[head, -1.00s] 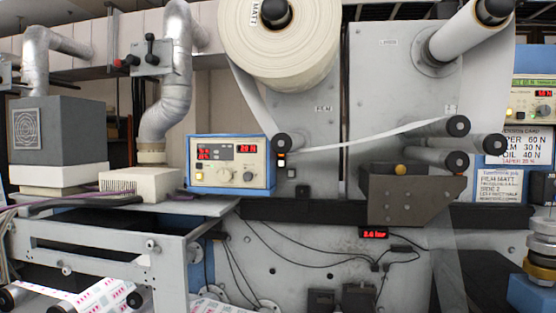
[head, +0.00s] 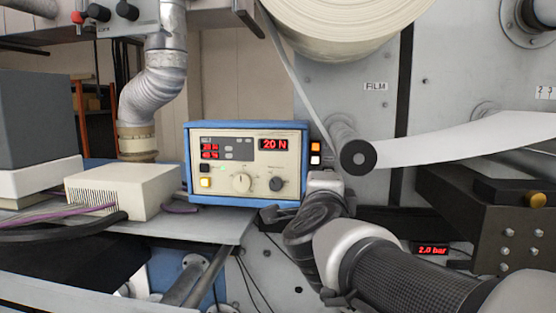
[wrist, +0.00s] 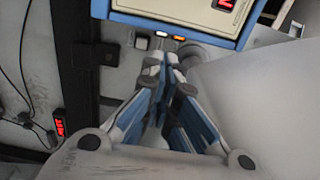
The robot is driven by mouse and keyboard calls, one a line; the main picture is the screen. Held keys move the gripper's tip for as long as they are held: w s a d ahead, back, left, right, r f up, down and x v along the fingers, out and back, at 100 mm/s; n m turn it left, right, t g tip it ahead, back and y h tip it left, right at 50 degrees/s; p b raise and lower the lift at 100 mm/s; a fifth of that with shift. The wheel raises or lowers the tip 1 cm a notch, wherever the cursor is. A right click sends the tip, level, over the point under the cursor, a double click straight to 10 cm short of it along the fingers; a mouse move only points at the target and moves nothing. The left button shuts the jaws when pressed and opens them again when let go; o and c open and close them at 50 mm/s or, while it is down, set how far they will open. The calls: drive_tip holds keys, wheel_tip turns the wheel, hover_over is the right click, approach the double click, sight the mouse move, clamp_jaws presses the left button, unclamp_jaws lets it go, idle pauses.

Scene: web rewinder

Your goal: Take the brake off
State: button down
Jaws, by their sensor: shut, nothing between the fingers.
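The control box (head: 247,162) has a blue frame, red readouts including "20 N", two knobs and a lit yellow button (head: 205,182). Along its right side sit an orange lamp (head: 314,147) and a lit white lamp (head: 315,160). In the wrist view, the orange lamp (wrist: 179,38), the white lamp (wrist: 161,34) and a pale square button (wrist: 141,42) stand in a row beside the box. My gripper (wrist: 165,68) is shut and empty, its tips close to this row; contact cannot be told. No readable label names the brake.
The film roll (head: 345,25) hangs above, and its web passes a roller (head: 358,157) just right of the lamps. A dark bracket (head: 500,215) stands at the right. A pale vented box (head: 122,192) and cables lie at the left.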

sight(315, 160)
drive_tip(key=shift+s, duration=0.2)
drive_tip(key=shift+w, duration=0.1)
drive_tip(key=w+d, duration=0.1)
drive_tip(key=w, duration=0.8)
drive_tip(key=w+d, duration=0.1)
drive_tip(key=w, duration=0.3)
drive_tip(key=shift+w+d, duration=0.35)
